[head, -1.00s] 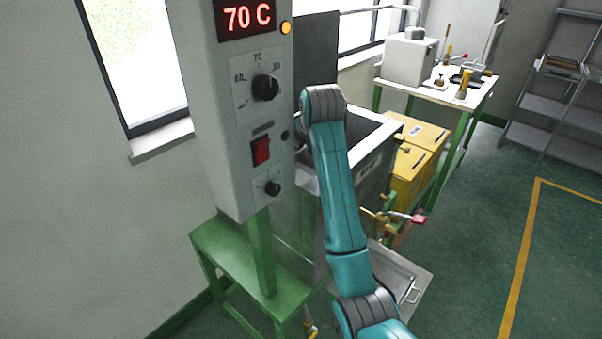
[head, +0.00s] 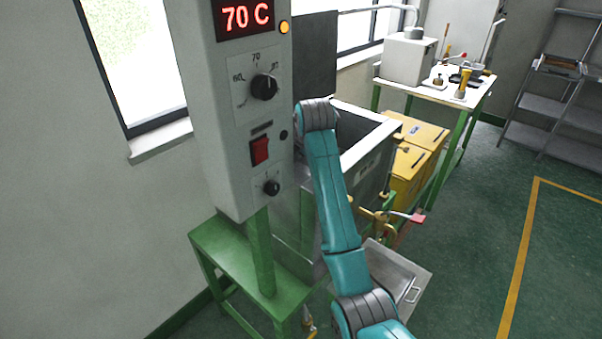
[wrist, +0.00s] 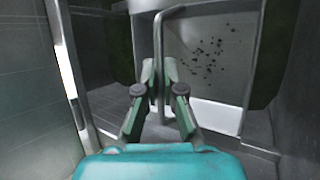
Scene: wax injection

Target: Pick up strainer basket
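The strainer basket (wrist: 210,60) shows in the wrist view as a pale metal panel with several dark holes, framed by metal edges. Its thin bent metal handle (wrist: 172,12) runs down between the fingertips of my gripper (wrist: 159,70). The fingers are close together, one on each side of the rod, and appear shut on it. In the head view my gripper and the basket are hidden behind my arm and the control box, at the metal tank (head: 375,160).
The grey control box (head: 215,120) reading 70 C stands left of my arm. The tank's walls are close around my gripper. A green stand (head: 225,255), a lidded metal tray (head: 400,275) and yellow containers (head: 410,170) are nearby. Open floor lies to the right.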

